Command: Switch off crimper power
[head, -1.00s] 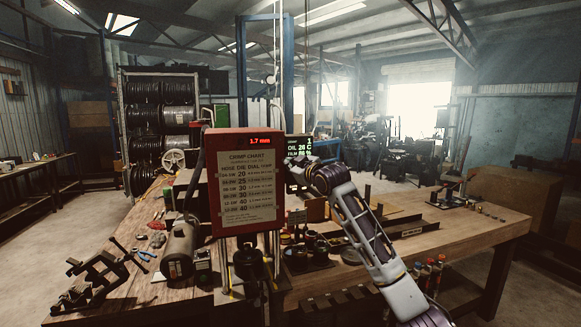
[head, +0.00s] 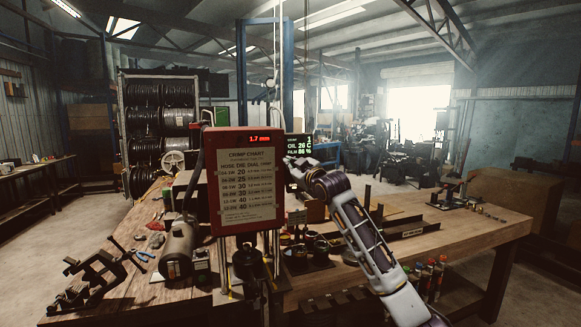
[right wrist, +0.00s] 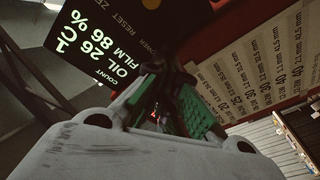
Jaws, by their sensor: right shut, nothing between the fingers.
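The crimper (head: 213,185) is a red box with a paper crimp chart (head: 248,190) and a lit red 1.7 mm readout. A dark control panel (head: 299,145) at its right shows lit green text; it is also large in the right wrist view (right wrist: 85,48). There, small RESET and POWER lettering runs along the panel's edge. My right gripper (right wrist: 178,92) is shut and empty in front of the panel, near this lettering. The power switch itself is hard to make out and may be hidden by the fingers. My left gripper is out of view.
The wooden bench (head: 470,232) carries a dark cylinder (head: 177,250) and a vise-like tool (head: 95,275) at the left. Several small dies or cups (head: 305,250) lie below the panel. Hose reels (head: 160,120) stand behind.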

